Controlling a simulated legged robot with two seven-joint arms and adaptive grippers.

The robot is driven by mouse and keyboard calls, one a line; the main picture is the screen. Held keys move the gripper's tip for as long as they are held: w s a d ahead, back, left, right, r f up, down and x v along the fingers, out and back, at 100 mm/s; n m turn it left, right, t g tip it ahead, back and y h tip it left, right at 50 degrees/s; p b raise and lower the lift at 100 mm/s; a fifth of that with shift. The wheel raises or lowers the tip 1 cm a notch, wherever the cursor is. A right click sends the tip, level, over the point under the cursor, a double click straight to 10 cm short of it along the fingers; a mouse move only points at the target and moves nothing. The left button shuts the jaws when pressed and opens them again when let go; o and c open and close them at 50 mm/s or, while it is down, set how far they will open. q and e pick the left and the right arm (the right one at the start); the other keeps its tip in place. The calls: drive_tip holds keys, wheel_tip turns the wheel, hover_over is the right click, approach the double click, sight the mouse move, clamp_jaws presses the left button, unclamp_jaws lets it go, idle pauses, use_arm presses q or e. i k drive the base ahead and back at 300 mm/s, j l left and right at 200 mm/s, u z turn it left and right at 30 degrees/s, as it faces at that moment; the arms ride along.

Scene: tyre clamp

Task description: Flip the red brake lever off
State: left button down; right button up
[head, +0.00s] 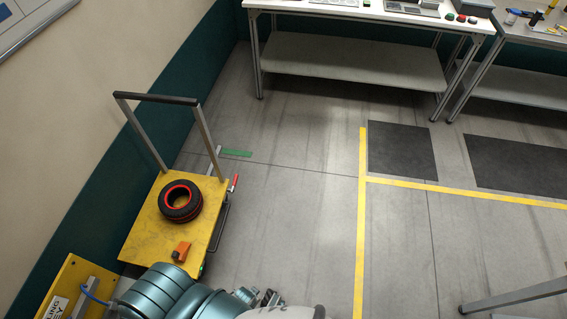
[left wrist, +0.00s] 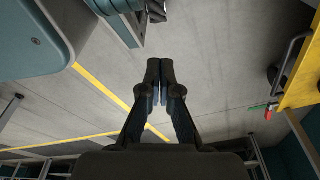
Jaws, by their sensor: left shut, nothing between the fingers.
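The red brake lever (head: 234,183) stands at the right edge of the yellow cart (head: 152,226), near the foot of its push handle. It also shows in the left wrist view (left wrist: 268,114), small, beside the cart's edge at the right. My left gripper (head: 270,298) is low in the head view, below and to the right of the lever and well apart from it. In the left wrist view its fingers (left wrist: 160,83) are shut together with nothing between them, over bare floor. My right gripper is not recognisable in either view.
A black tyre with red rings (head: 181,201) and an orange block (head: 181,251) lie on the cart. A bent black rail (head: 223,226) runs along its right side. A green strip (head: 236,153) lies behind. Floor right of the cart is clear up to the yellow line (head: 361,220).

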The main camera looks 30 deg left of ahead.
sight(236, 176)
drive_tip(key=i+l+u, duration=0.15)
drive_tip(key=i+u, duration=0.15)
drive_tip(key=i, duration=0.25)
drive_tip(key=i+l+u, duration=0.25)
drive_tip(key=i, duration=0.35)
drive_tip(key=i+l+u, duration=1.25)
drive_tip(key=l, duration=0.4)
